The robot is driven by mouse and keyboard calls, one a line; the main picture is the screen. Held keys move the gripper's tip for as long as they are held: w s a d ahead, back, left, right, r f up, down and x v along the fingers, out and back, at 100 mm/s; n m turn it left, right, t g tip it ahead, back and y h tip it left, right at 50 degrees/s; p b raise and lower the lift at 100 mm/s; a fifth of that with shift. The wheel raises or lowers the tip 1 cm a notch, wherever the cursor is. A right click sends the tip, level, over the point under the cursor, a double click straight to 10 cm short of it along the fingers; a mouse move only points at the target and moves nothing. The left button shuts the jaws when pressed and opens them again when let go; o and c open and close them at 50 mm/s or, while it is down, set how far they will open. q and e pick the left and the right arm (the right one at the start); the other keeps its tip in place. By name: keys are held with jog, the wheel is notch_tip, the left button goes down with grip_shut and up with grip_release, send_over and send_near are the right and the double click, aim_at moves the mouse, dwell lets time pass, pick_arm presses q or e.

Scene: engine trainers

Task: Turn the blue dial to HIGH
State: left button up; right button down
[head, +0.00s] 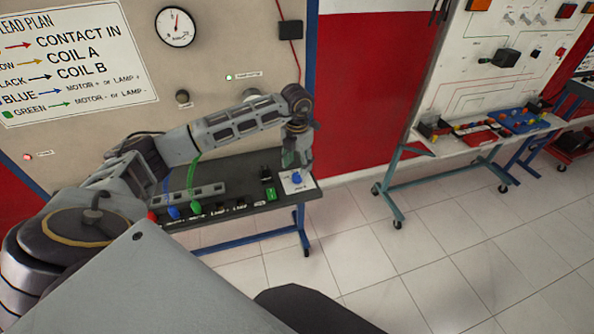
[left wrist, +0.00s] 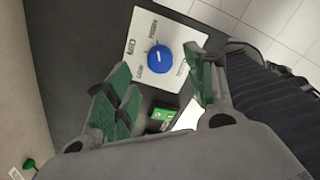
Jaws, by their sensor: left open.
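The blue dial (head: 297,178) sits on a white plate (head: 290,187) at the right end of the dark bench top. In the left wrist view the dial (left wrist: 160,59) shows a white mark on its top, and the white plate (left wrist: 138,36) carries small labels too blurred to read surely. My left gripper (head: 291,158) points down just above the dial. In the left wrist view the left gripper (left wrist: 160,85) is open, with green pads apart on either side and the dial beyond the fingertips, apparently not touched. My right gripper is in neither view.
A green switch (head: 271,193) and a black part (head: 266,174) sit left of the dial on the bench top (head: 240,168). Red, blue and green plugs line the front left. An upright panel with a gauge (head: 176,26) stands behind.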

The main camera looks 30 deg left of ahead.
aim_at(297, 175)
pick_arm(q)
notch_tip(297, 175, up, 7)
dwell(0.4)
dwell(0.5)
